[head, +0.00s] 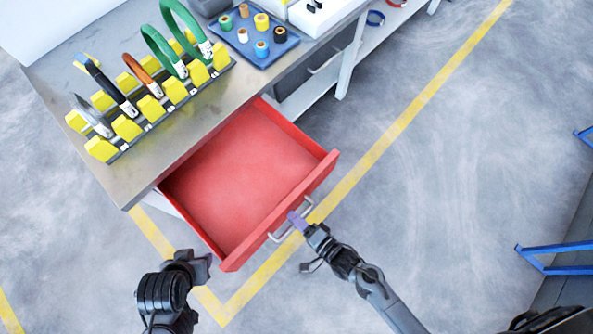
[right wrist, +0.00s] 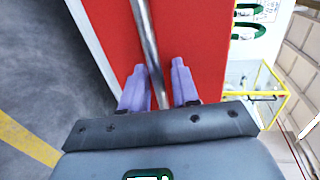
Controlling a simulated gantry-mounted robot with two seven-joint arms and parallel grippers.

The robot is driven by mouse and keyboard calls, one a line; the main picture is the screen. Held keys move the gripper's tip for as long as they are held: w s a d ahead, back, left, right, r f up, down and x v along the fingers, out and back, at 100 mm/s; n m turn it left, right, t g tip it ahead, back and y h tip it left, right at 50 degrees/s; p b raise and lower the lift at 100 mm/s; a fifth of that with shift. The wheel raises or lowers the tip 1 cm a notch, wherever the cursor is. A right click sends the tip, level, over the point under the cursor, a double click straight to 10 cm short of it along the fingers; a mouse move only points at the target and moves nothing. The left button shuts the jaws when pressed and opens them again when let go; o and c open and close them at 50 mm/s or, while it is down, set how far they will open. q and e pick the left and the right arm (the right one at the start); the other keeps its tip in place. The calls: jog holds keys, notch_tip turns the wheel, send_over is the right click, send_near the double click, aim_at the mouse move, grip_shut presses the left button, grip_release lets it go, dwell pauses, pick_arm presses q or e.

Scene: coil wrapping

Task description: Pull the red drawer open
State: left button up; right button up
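The red drawer (head: 245,165) is pulled well out from under the metal-topped workbench, and its empty inside shows. Its front panel carries a silver bar handle (head: 276,238). My right gripper (head: 297,219) is at the handle. In the right wrist view the handle bar (right wrist: 146,35) runs between the two purple fingers of the right gripper (right wrist: 160,80), with a visible gap on the right-hand side, so the fingers are around it but not closed on it. My left gripper (head: 203,266) is just left of the drawer's near front corner; its fingers are not clear.
The workbench (head: 130,185) holds a yellow-and-black rack (head: 128,128) with coiled cables and a blue tray (head: 262,52) of several small spools. Yellow floor lines (head: 375,152) run past the drawer. The floor to the right is clear up to the blue frames (head: 560,258).

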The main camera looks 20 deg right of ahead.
jog(key=p+v, duration=0.2)
jog(key=v, duration=0.8)
jog(key=shift+s+d, duration=0.2)
jog(key=shift+s, duration=0.1)
